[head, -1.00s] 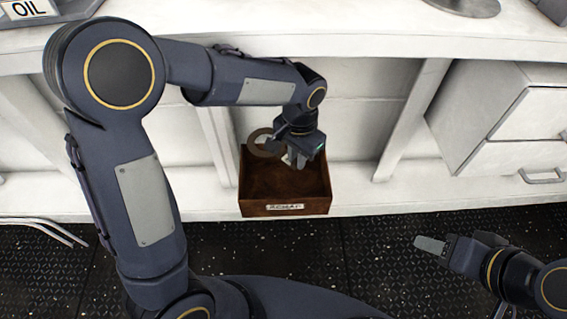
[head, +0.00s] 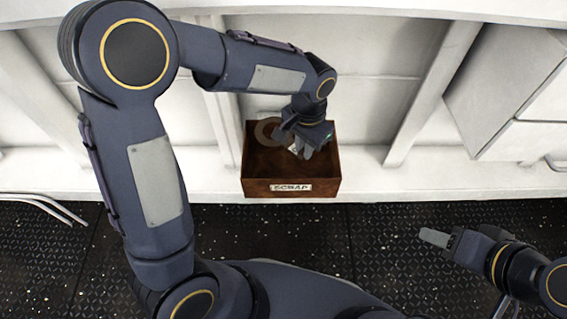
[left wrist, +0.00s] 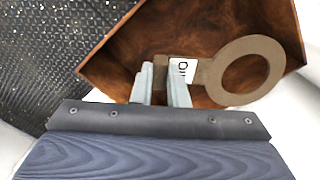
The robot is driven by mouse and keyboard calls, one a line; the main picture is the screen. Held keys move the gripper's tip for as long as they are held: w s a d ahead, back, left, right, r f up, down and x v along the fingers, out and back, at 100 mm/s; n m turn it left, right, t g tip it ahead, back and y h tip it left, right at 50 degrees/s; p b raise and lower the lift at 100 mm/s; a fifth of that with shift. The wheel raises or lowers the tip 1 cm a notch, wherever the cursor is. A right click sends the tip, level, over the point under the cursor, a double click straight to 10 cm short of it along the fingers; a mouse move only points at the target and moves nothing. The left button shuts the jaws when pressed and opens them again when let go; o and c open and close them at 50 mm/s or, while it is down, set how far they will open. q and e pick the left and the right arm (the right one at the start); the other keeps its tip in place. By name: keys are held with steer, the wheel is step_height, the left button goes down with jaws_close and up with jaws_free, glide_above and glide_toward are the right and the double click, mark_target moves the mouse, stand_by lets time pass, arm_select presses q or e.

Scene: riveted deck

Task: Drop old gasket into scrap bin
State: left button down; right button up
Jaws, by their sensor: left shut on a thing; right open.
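The old gasket is a flat brown ring (left wrist: 214,76) with a tab bearing a white label, partly visible in the left wrist view. My left gripper (left wrist: 160,80) is shut on the tab. In the head view the ring (head: 260,129) shows beside my left gripper (head: 304,148), at the back left of the scrap bin's opening. The scrap bin (head: 252,187) is a brown open box with a "SCRAP" label on its front. My right gripper (head: 440,239) is open and empty, low right.
The bin stands on a white shelf (head: 395,180) between upright supports. A white drawer cabinet (head: 510,85) is at the right. Pale curved bars (head: 45,206) lie at the left above the dark textured floor (head: 370,225).

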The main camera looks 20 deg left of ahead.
arm_select(q)
steer(key=c, duration=1.3)
jaws_free()
steer(key=shift+c, duration=0.2)
steer(key=shift+r, duration=0.1)
steer(key=shift+r, duration=0.25)
step_height(320, 180, up, 3)
steer(key=shift+p, duration=0.85)
steer(key=s+d+r+p, duration=0.2)
steer(key=s+r+p, duration=0.2)
steer(key=s+r, duration=0.5)
steer(key=s, duration=0.4)
steer(key=shift+s+d+r, duration=0.15)
steer(key=shift+s+d, duration=0.15)
steer(key=shift+s, duration=0.1)
